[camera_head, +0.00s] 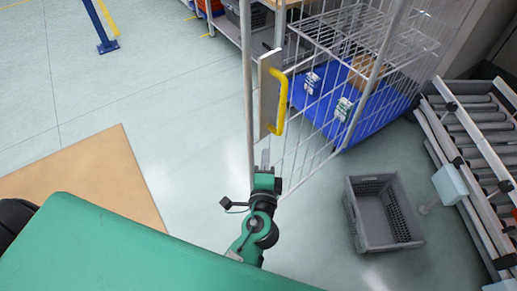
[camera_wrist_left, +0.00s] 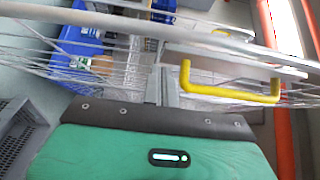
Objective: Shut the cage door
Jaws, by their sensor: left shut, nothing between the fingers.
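The cage door (camera_head: 300,148) is a grey wire-mesh panel with upright bars, standing at an angle in front of the cage (camera_head: 421,38). A pale plate on its free edge carries a yellow handle (camera_head: 279,101). The handle also shows in the left wrist view (camera_wrist_left: 229,94), right of the fingers. My left gripper (camera_head: 265,158) is shut and empty, just below the plate and handle, close to the door's lower bars. In the wrist view its fingers (camera_wrist_left: 161,86) point at the mesh; whether they touch it I cannot tell. My right gripper is not in view.
A grey crate (camera_head: 383,214) lies on the floor at right, beside a roller conveyor (camera_head: 470,135). A shelf stands behind.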

